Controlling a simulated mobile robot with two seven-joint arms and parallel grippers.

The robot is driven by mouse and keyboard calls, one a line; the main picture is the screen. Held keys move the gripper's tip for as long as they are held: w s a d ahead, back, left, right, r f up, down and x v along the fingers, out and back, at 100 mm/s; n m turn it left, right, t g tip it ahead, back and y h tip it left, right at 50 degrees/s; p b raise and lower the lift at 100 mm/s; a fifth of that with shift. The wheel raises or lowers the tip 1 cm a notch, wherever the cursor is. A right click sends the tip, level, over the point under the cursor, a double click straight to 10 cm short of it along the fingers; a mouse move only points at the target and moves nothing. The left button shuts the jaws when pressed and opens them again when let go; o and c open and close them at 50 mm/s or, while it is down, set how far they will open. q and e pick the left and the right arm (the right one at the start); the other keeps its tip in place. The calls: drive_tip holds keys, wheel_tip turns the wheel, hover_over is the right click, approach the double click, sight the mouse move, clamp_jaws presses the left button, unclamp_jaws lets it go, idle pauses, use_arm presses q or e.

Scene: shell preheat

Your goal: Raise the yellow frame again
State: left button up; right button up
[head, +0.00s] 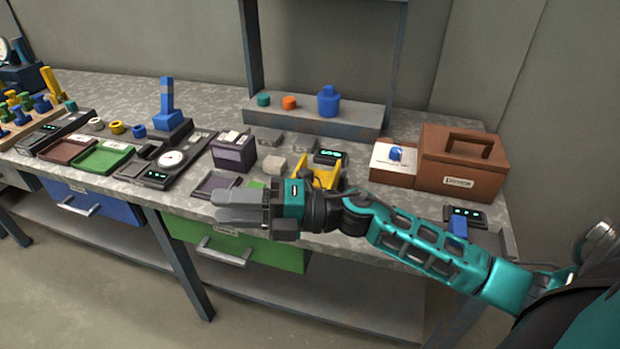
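The yellow frame (326,174) stands on the grey bench right of the middle, just in front of a small dark unit with a lit display (329,157). Its lower part is hidden behind my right wrist, so I cannot tell whether it is raised or lowered. My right gripper (240,208) reaches in from the right, passes in front of the frame and points left over the bench's front edge. Its grey fingers lie close together and I cannot tell whether they are apart. It does not visibly touch the frame. My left gripper is out of view.
A brown box (462,175) and a white box with a blue knob (393,163) stand to the right. A shelf (315,115) with a blue bottle (328,101) is behind. A purple box (233,154), trays and a scale (172,159) fill the left. Drawers (95,202) face the front.

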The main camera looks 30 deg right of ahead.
drive_tip(key=w+d+r+n+g+h+p, duration=0.1)
drive_tip(key=d+r+n+g+h, duration=0.15)
drive_tip(key=d+n+h, duration=0.65)
drive_tip(key=w+d+r+n+g+h, duration=0.1)
drive_tip(key=w+d+n+g+h, duration=0.25)
drive_tip(key=d, duration=0.85)
drive_tip(key=shift+h, duration=0.65)
drive_tip(key=x, duration=0.4)
drive_tip(key=s+x, duration=0.1)
drive_tip(key=x, duration=0.3)
drive_tip(key=s+x, duration=0.1)
drive_tip(key=x, duration=0.3)
drive_tip(key=shift+w+f+p, duration=0.1)
drive_tip(key=shift+f+p, duration=0.2)
drive_tip(key=shift+f, duration=0.2)
drive_tip(key=shift+c, duration=0.4)
clamp_jaws()
